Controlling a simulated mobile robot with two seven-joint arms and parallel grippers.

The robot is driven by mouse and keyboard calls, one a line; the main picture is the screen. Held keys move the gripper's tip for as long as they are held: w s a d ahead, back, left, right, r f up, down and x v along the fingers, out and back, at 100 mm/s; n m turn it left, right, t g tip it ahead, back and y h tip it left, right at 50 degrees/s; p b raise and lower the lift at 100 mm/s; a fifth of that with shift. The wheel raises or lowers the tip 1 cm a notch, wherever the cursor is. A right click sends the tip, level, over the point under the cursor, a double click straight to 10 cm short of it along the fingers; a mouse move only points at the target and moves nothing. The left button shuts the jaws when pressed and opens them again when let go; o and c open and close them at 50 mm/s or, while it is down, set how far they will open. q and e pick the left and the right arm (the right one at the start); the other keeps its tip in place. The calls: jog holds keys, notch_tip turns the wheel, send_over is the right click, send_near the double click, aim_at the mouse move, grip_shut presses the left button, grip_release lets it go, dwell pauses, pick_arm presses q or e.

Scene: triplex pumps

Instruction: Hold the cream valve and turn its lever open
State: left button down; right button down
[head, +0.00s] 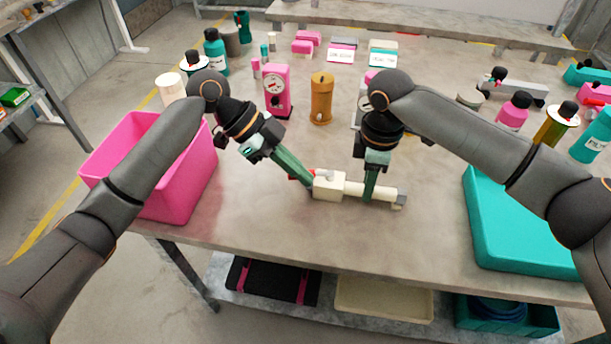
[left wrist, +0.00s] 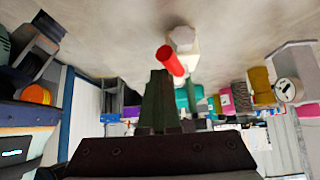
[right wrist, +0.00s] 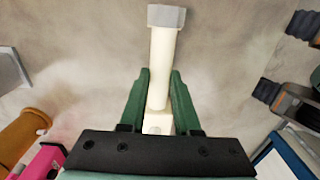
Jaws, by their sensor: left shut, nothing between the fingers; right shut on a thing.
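The cream valve (head: 329,186) lies on the grey table near its front, its pipe (head: 388,193) running to the right. My right gripper (head: 370,194) is shut on the pipe; the right wrist view shows the cream pipe (right wrist: 163,70) between the green fingers, with a grey end (right wrist: 166,15). The red lever (head: 298,177) sticks out left of the valve body, partly hidden by my left gripper (head: 308,184). In the left wrist view, the red lever (left wrist: 171,60) is just beyond the closed, empty fingers (left wrist: 159,80). I cannot tell whether they touch it.
A pink bin (head: 190,180) stands at the table's left edge and a teal tray (head: 510,225) at the right. An orange cylinder (head: 321,98) and a pink gauge box (head: 277,90) stand behind the valve. The table in front of the valve is clear.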

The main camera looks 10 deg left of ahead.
pick_arm(q)
jog(key=shift+w+a+m+g, duration=0.2)
jog(key=shift+w+m+g, duration=0.1)
jog(key=shift+w+m, duration=0.15)
jog(key=shift+w+a+m+g, duration=0.2)
jog(key=shift+w+m+g, duration=0.15)
jog(key=shift+w, duration=0.1)
jog(key=shift+w+a+m+g+y, duration=0.15)
jog(key=shift+w+m+g, duration=0.2)
jog(key=shift+m, duration=0.25)
jog(key=shift+w+d+m+g+y, duration=0.15)
jog(key=shift+w+m+g, duration=0.1)
jog(key=shift+m+g, duration=0.25)
jog(key=shift+a, duration=0.1)
jog(key=shift+s, duration=0.1)
pick_arm(e)
jog(key=shift+s+a, duration=0.1)
pick_arm(q)
jog(key=shift+s+r, duration=0.2)
jog(key=shift+s, duration=0.75)
jog(key=shift+s+r, duration=0.15)
jog(key=shift+s, duration=0.75)
jog(key=w+r, duration=0.6)
jog(key=r, duration=0.1)
jog(key=shift+w+r, duration=0.2)
jog(key=shift+w, duration=0.15)
pick_arm(e)
jog(key=c, duration=0.5)
grip_release()
jog(key=shift+c, duration=0.2)
